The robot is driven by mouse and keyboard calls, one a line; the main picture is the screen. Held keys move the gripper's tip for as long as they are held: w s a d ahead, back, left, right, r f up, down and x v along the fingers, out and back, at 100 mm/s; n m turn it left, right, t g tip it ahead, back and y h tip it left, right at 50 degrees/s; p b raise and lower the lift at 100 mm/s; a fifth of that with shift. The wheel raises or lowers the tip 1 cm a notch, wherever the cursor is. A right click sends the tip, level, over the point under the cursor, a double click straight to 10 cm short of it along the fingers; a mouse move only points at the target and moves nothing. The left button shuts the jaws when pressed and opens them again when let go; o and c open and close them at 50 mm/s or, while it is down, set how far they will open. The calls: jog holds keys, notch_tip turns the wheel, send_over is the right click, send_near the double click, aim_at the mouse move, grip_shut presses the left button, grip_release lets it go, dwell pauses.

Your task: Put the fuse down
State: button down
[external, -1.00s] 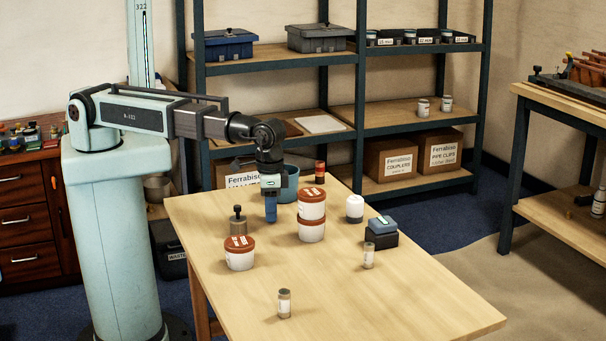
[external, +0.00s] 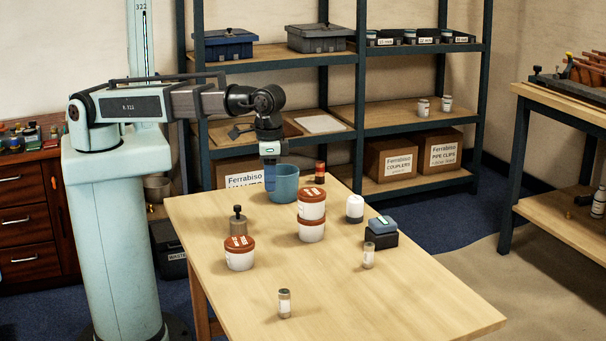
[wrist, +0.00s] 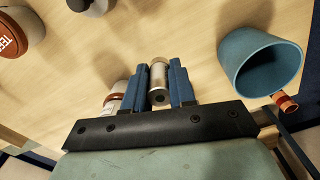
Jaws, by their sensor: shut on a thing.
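My gripper (external: 270,186) points straight down above the table's back part, in front of and to the left of the blue mug. In the wrist view my gripper (wrist: 159,86) has its blue fingers closed on a silver cylinder with a dark round spot in its end, which I take for the fuse (wrist: 158,72). The fuse does not show clearly in the external view. Two small cylinders with pale labels stand upright on the table, one at the front (external: 285,304) and one at the right (external: 368,256).
The blue mug (external: 283,184) stands close to my gripper, and it also shows in the wrist view (wrist: 240,62). Red-lidded tubs (external: 312,230), a knobbed metal cylinder (external: 238,226), a white jar (external: 355,210) and a blue-black box (external: 381,238) stand nearby. The table's front right is clear.

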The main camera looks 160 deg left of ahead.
jog(key=shift+r, duration=0.8)
jog(key=shift+a, duration=0.1)
jog(key=n, duration=0.1)
send_near(283, 184)
jog(key=w, duration=0.2)
jog(key=s+a+r, duration=0.3)
jog(key=s+r, duration=0.2)
jog(key=shift+s+d+f+m, duration=0.25)
jog(key=shift+f+m, duration=0.25)
jog(key=shift+f, duration=1.35)
jog(key=shift+s+d+f+m, duration=0.15)
jog(key=shift+f+m, duration=0.35)
jog(key=shift+f, duration=1.3)
jog(key=shift+s+d+f+m, duration=0.15)
jog(key=shift+d+f+m, duration=0.25)
jog(key=shift+f, duration=1.45)
jog(key=shift+a, duration=0.1)
jog(key=c, duration=0.8)
grip_release()
jog(key=shift+c, duration=0.2)
